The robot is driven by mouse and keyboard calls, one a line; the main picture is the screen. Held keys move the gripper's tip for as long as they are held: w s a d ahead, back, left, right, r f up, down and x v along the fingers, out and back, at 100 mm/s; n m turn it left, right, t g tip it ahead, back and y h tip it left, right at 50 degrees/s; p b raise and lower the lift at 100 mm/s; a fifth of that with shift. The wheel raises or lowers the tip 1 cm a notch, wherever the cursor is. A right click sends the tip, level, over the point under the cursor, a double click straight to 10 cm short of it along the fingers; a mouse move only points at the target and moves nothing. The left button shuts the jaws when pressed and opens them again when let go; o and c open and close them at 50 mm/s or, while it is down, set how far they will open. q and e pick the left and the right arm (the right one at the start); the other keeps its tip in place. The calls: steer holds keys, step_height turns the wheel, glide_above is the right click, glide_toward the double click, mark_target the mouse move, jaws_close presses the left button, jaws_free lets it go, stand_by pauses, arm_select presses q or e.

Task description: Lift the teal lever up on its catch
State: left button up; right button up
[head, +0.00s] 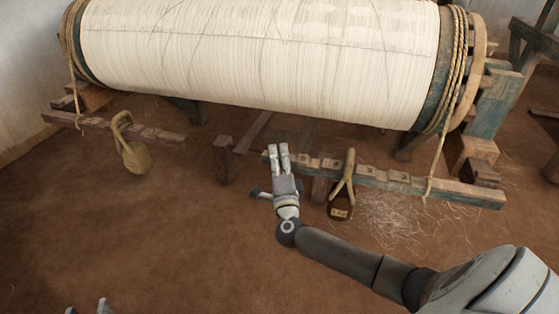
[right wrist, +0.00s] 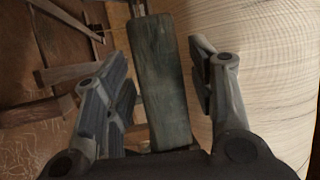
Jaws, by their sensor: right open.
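The teal lever (head: 400,181) is a long notched wooden bar with worn teal paint, low in front of the big roller's right end. My right gripper (head: 279,158) is at the lever's left end. In the right wrist view the lever's teal end (right wrist: 163,85) lies between the two open fingers (right wrist: 157,85), with gaps visible on both sides. A dark weight (head: 340,212) hangs from the lever by a tan loop, just right of the gripper. I cannot make out the catch for certain. My left gripper (head: 87,307) shows only its separated fingertips at the bottom left edge.
The large cream warp roller (head: 260,50) is close above and behind the lever. A rope (head: 443,140) drops from its right end to the lever. A brown bar (head: 90,125) with a tan weight (head: 136,156) is at the left.

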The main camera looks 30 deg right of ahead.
jaws_close()
stand_by(0.3)
step_height(320, 180, up, 3)
steer(key=shift+d+r+m+p, duration=0.15)
steer(key=shift+m+p, duration=0.25)
steer(key=shift+p, duration=0.8)
step_height(320, 180, up, 3)
steer(key=shift+s+r+m+h+p, duration=0.15)
steer(key=shift+m+h+p, duration=0.15)
steer(key=shift+p, duration=0.65)
arm_select(q)
steer(key=s+a+f+g+y, duration=0.1)
steer(key=s+a+f+g, duration=0.1)
steer(key=s+f+g, duration=0.3)
steer(key=s+a+f+g+y, duration=0.1)
steer(key=s+a+f+g, duration=0.2)
steer(key=s, duration=0.7)
steer(key=shift+s+a+f+n+g+y, duration=0.15)
steer(key=shift+a+f+n+g+y, duration=0.2)
steer(key=shift+f+g, duration=0.6)
arm_select(e)
steer(key=shift+f, duration=0.2)
